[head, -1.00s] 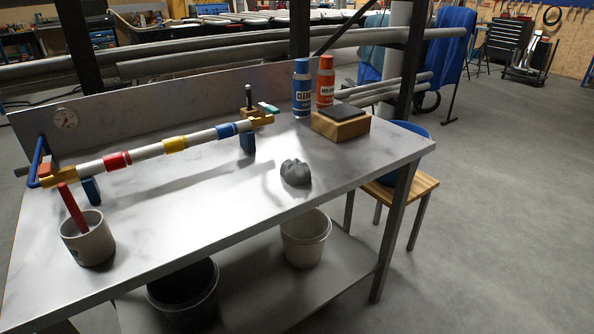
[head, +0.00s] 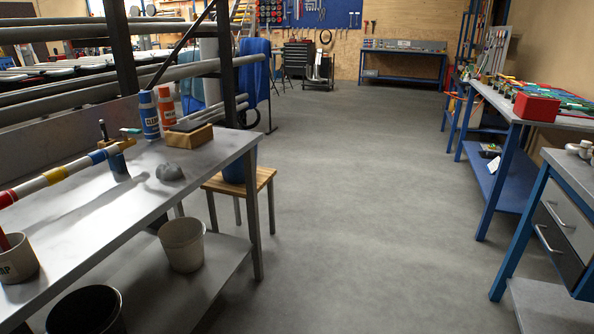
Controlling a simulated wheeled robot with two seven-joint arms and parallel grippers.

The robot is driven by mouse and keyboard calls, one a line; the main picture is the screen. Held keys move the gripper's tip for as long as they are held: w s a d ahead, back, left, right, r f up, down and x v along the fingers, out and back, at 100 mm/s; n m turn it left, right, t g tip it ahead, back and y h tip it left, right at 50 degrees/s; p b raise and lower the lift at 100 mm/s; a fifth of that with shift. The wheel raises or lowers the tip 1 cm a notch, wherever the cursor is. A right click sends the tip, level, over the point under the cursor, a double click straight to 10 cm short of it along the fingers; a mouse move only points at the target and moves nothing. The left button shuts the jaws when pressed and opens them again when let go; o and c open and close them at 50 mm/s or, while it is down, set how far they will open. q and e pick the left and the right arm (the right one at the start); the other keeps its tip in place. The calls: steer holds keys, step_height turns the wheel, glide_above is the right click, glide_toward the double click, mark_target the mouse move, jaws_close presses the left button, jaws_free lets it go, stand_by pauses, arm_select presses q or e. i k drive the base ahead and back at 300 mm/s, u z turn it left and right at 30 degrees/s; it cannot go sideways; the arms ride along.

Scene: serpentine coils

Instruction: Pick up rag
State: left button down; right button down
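Neither of my grippers shows in the head view.
A blue bottle (head: 149,115) and an orange bottle (head: 167,107) stand behind the block. A wooden stool (head: 240,180) stands at the bench's end. Open floor (head: 370,190) separates it from benches (head: 510,107) at the right.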

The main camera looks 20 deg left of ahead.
mark_target(167, 172)
steer(key=z, duration=0.7)
steer(key=i, duration=0.65)
steer(key=u, duration=0.5)
steer(key=i, duration=0.9)
steer(key=u, duration=1.3)
steer(key=i, duration=0.35)
steer(key=z, duration=2.4)
steer(key=k, duration=1.1)
steer(key=u, duration=1.95)
